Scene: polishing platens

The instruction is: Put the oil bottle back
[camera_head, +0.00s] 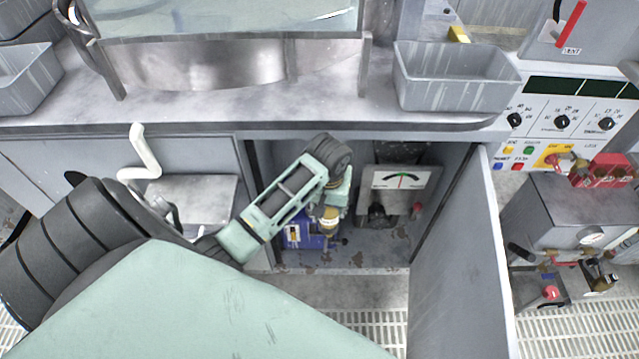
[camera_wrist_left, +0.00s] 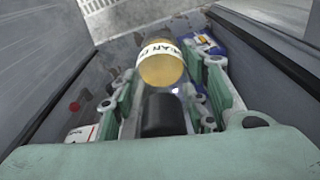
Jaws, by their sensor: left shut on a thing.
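The oil bottle (camera_head: 329,222) is yellow-amber with a pale label. My left gripper (camera_head: 332,206) reaches into the open cabinet under the counter and is shut on the bottle, low over the cabinet floor (camera_head: 350,262). In the left wrist view the bottle (camera_wrist_left: 162,66) sits between the two green fingers of the gripper (camera_wrist_left: 165,95), with its label band facing the camera. Whether its base touches the floor is hidden. My right gripper does not show.
A blue container (camera_head: 305,236) stands beside the bottle in the cabinet. A gauge box (camera_head: 399,178) stands to the right. The open cabinet door (camera_head: 460,260) bounds the right side, and the counter edge (camera_head: 350,130) lies above. Some floor near the front is bare.

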